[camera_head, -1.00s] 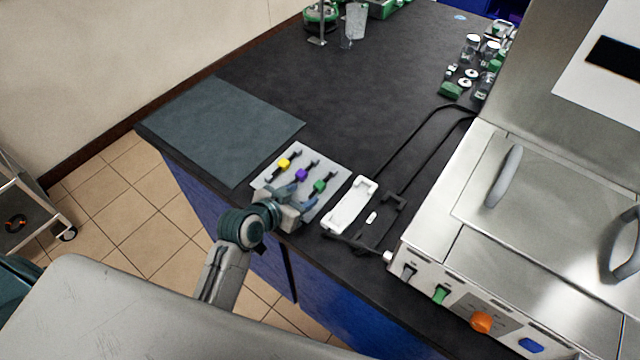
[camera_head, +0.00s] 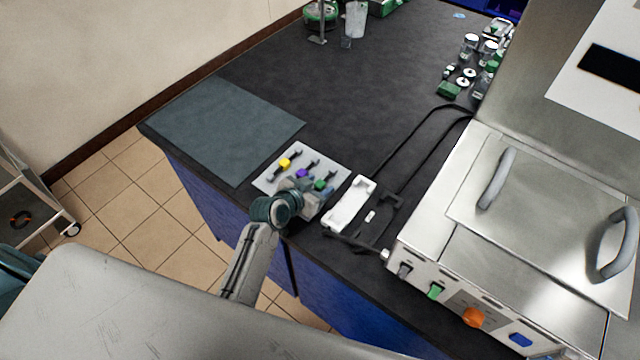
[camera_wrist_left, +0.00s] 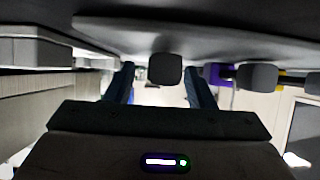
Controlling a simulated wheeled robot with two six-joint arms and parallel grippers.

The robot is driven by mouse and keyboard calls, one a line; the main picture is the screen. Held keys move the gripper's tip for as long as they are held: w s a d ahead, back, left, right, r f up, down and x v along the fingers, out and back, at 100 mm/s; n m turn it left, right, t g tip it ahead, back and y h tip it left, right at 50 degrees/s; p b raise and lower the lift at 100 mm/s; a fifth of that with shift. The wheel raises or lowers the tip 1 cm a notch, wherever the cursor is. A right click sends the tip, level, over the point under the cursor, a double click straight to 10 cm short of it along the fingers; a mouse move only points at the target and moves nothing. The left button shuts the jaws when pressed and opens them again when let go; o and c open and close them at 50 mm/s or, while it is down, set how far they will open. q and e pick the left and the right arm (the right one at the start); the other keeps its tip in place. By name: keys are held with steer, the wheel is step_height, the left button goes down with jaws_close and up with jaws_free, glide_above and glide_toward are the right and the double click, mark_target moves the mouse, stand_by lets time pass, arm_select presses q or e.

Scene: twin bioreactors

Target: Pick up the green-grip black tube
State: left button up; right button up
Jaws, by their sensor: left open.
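The green-grip black tube (camera_head: 320,185) lies on a light grey tray (camera_head: 267,182), at the right of a row with a purple-grip tube (camera_head: 302,173) and a yellow-grip tube (camera_head: 285,163). My left gripper (camera_head: 308,194) is open at the near end of the green-grip tube and hides part of it. In the left wrist view a dark rounded tube end (camera_wrist_left: 165,69) sits between the two open blue fingers, with no contact visible. Its green grip is not visible there. The purple grip (camera_wrist_left: 220,74) is to its right. My right gripper is not in view.
A white holder (camera_head: 350,204) and a black cradle (camera_head: 380,218) stand right of the tray. The steel machine (camera_head: 520,240) fills the right side. A grey-green mat (camera_head: 225,125) lies at left. The middle of the dark bench (camera_head: 340,90) is clear.

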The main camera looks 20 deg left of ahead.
arm_select(q)
steer(key=c, duration=1.1)
steer(key=shift+o, duration=0.2)
steer(key=shift+r, duration=0.1)
